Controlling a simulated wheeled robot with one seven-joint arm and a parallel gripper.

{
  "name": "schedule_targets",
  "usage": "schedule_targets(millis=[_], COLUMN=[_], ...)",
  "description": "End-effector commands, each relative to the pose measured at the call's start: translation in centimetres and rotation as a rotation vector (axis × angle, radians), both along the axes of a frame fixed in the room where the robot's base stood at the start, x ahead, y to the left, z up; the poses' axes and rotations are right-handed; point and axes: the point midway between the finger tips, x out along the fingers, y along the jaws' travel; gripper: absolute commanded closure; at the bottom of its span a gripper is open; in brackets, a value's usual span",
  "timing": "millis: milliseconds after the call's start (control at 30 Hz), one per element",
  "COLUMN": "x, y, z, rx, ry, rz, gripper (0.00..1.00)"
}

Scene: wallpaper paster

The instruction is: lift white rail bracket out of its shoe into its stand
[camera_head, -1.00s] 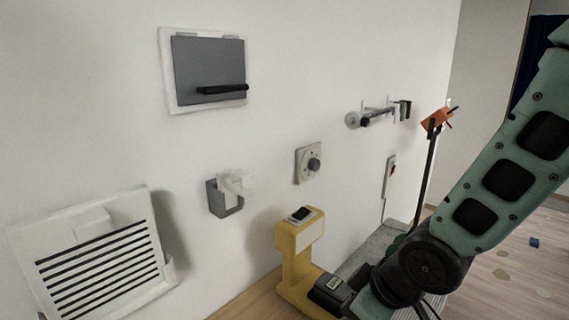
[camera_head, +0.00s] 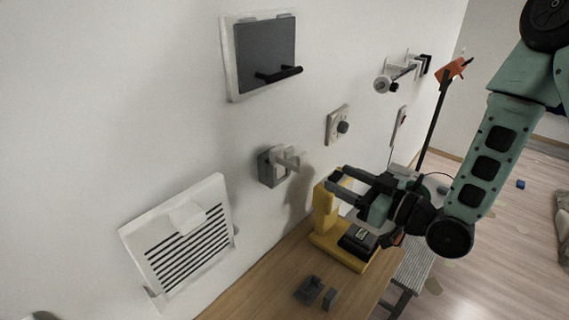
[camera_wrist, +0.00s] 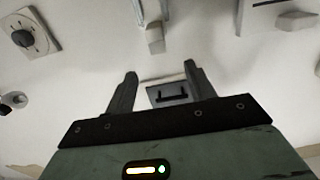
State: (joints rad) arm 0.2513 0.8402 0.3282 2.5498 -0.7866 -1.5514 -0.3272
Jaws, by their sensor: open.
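The white rail bracket (camera_head: 285,159) sits in its dark grey shoe (camera_head: 269,173) on the wall, its arm sticking out. In the wrist view, which looks upside down, the bracket (camera_wrist: 155,38) is beyond the fingertips, near the top edge. My gripper (camera_head: 337,179) is open and empty, right of the bracket and apart from it, in front of the top of the yellow post. Its two fingers (camera_wrist: 158,82) point toward the wall. Two small dark grey pieces (camera_head: 308,289) stand on the wooden table below; I cannot tell whether they are the stand.
A yellow post (camera_head: 326,213) with a dark block (camera_head: 358,241) at its base stands under my gripper. The wall holds a slotted vent (camera_head: 184,243), a grey panel with a black handle (camera_head: 265,55), a knob plate (camera_head: 337,126) and a rail fixture (camera_head: 400,74). The wall around the bracket is clear.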

Motion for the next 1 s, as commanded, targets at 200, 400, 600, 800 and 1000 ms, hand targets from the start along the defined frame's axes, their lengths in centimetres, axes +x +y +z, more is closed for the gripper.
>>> schedule_targets(millis=[200, 400, 600, 800, 1000], x=[1.2, 1.8, 2.3, 3.5, 5.8], y=[1.2, 1.8, 2.3, 3.7, 6.0], z=[-0.7, -0.6, -0.5, 0.3, 0.3], rx=[-0.001, -0.001, -0.002, 0.002, 0.001], ry=[-0.006, -0.004, -0.004, 0.004, 0.003], rz=[0.002, 0.003, 0.001, 0.002, 0.003], gripper=[0.45, 0.45, 0.45, 0.45, 0.45])
